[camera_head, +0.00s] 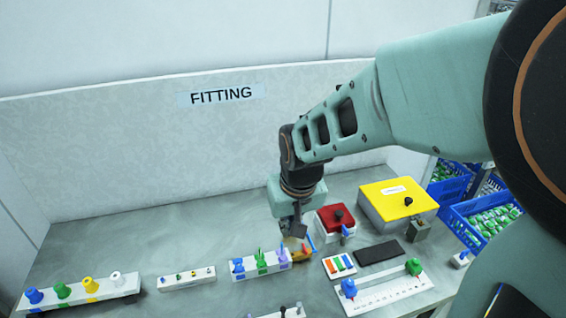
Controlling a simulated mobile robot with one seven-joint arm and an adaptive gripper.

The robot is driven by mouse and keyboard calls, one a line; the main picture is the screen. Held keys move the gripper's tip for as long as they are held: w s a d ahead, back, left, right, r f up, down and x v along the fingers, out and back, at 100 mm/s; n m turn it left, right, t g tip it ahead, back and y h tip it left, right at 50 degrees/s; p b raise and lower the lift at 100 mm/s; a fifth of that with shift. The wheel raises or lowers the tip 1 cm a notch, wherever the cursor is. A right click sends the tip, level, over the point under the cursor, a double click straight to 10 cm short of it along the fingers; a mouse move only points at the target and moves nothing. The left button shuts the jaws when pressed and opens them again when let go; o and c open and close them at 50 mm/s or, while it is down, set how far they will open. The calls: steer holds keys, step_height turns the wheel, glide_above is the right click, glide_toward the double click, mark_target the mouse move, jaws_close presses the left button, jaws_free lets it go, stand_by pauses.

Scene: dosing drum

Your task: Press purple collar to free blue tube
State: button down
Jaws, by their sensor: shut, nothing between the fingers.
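A white block (262,273) near the middle front of the bench carries a blue fitting (238,267), a green fitting (260,259) and a pale purple collar (283,259). My gripper (294,241) is shut and empty, pointing down just above and right of the purple collar. I cannot tell whether it touches the collar. The blue tube cannot be made out clearly; part of the area behind the collar is hidden by my gripper.
A red-topped box (328,213) and a yellow box (380,202) stand to the right. White racks (105,287) with coloured knobs stand left. The bench behind them is clear.

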glide_above(284, 262)
steer(key=f, duration=1.2)
steer(key=shift+s+f, duration=0.1)
steer(key=shift+s, duration=0.1)
steer(key=shift+f+p, duration=0.3)
steer(key=shift+f, duration=0.45)
steer(key=shift+f+b, duration=0.9)
steer(key=shift+b, duration=0.2)
steer(key=shift+s+r, duration=0.1)
steer(key=shift+s, duration=0.05)
steer(key=shift+d, duration=0.1)
